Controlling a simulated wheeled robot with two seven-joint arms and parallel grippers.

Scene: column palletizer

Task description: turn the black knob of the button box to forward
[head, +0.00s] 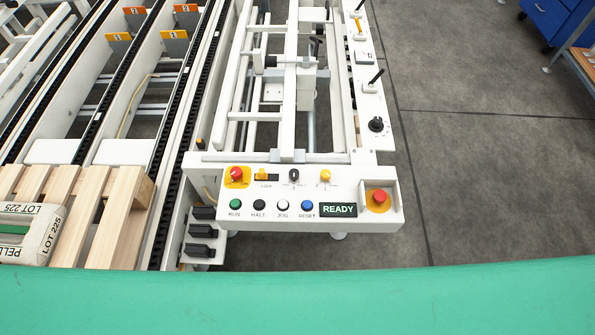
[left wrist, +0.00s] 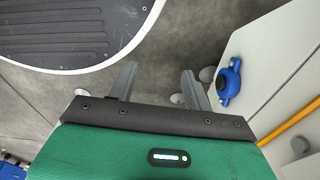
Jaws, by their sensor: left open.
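The button box (head: 218,219) is a white panel in the middle of the head view. Its small black knob (head: 294,174) sits in the upper row, between a yellow part on a black plate and a yellow knob (head: 325,175). Which way the black knob points is too small to tell. My left gripper (left wrist: 159,68) shows only in the left wrist view, with its two grey fingers apart and nothing between them. The button box is not seen in that view. My right gripper is not in view.
Coloured push buttons and a READY display (head: 338,210) line the front. Another black knob (head: 376,124) is on the right rail. A wooden pallet (head: 112,215) with a sack stands left.

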